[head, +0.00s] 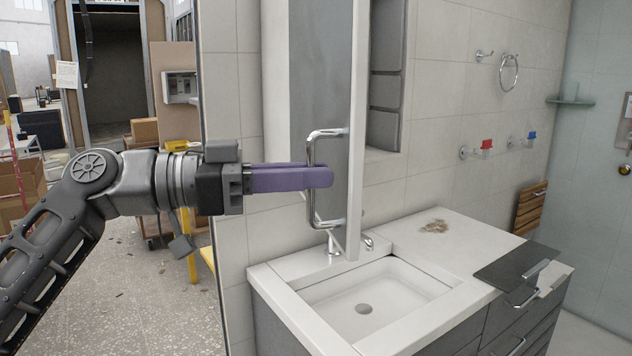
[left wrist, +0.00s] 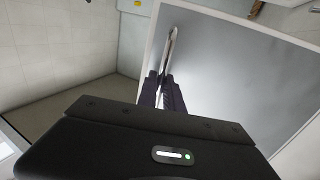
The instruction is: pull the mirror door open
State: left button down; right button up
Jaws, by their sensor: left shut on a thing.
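The mirror door (head: 318,75) stands swung out from the wall above the sink, with its white edge towards me and its grey face to the left. A chrome bar handle (head: 310,208) is fixed upright on that face. My left gripper (head: 322,177), with purple fingers, is shut on the middle of the handle. In the left wrist view the fingers (left wrist: 164,88) meet the handle (left wrist: 173,42) beside the grey door face (left wrist: 235,75). My right gripper is in neither view.
An open wall recess with shelves (head: 387,80) shows right of the door. Below are a white sink (head: 400,283) and a faucet (head: 333,243). A counter (head: 460,235) with a brown patch and a drawer standing out (head: 520,275) lie to the right.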

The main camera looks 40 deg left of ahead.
pick_arm(q)
jog(key=shift+t, duration=0.3)
jog(key=shift+a+r+v, duration=0.15)
jog(key=shift+v, duration=0.95)
jog(key=shift+a+r+v, duration=0.1)
jog(key=shift+r+v, duration=0.1)
jog(key=shift+v, duration=0.9)
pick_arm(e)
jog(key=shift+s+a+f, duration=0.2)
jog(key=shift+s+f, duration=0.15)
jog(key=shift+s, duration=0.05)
pick_arm(q)
jog(key=shift+w, duration=0.2)
jog(key=c, duration=1.8)
grip_release()
jog(key=o, duration=0.3)
jog(key=shift+a+f, duration=0.1)
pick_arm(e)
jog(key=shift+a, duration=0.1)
pick_arm(q)
jog(key=v, duration=0.7)
jog(key=shift+s+a, duration=0.25)
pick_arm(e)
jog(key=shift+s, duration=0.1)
